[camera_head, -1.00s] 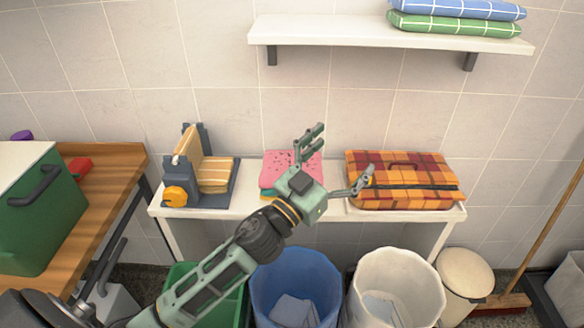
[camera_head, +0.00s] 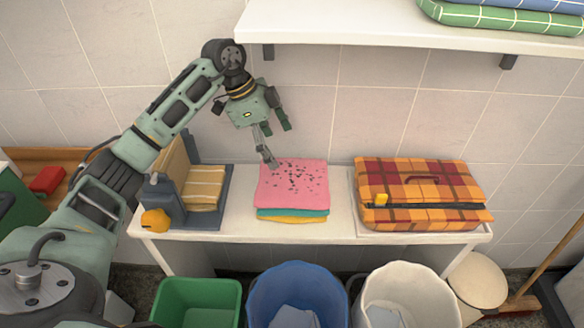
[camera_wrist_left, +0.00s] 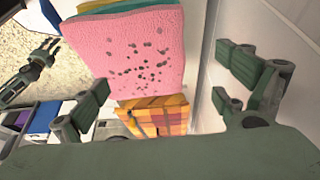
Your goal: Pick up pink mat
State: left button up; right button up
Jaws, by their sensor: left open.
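The pink mat (camera_head: 292,185) has dark speckles. It lies flat on top of a small stack on the white table, over a teal mat (camera_head: 292,213) and a yellow one (camera_head: 292,219). My left gripper (camera_head: 277,140) is open and empty above the back left part of the pink mat, fingers pointing down. In the left wrist view the pink mat (camera_wrist_left: 130,60) shows between the spread fingers. Contact cannot be told.
An orange plaid case (camera_head: 420,195) lies right of the stack. A dark stand with yellow cloths (camera_head: 205,188) is to the left. A white shelf (camera_head: 400,35) hangs above. Green (camera_head: 197,300), blue (camera_head: 297,295) and white bins stand in front.

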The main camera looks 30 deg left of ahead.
aim_at(291, 169)
pick_arm(q)
jog(key=shift+s+d+f, duration=0.2)
jog(key=shift+d+f, duration=0.1)
jog(key=shift+s+d+f, duration=0.25)
jog(key=shift+d+f, duration=0.15)
jog(key=shift+d, duration=0.25)
jog(key=shift+w+d+f+p, duration=0.2)
jog(key=shift+f+p, duration=0.1)
jog(key=shift+f, duration=0.15)
jog(key=shift+w+d+f+p, duration=0.2)
jog(key=shift+f+p, duration=0.1)
jog(key=shift+f, duration=0.1)
jog(key=x, duration=0.2)
jog(key=shift+w+f+p, duration=0.2)
jog(key=shift+f+p, duration=0.1)
jog(key=shift+f, duration=0.05)
jog(key=shift+d+f, duration=0.1)
jog(key=shift+f, duration=0.15)
jog(key=c, duration=1.1)
jog(key=shift+c, duration=0.8)
pick_arm(e)
jog(key=s, duration=0.1)
jog(key=s+d+r, duration=0.1)
jog(key=s, duration=0.1)
jog(key=shift+s+d+r, duration=0.3)
jog(key=shift+s, duration=0.1)
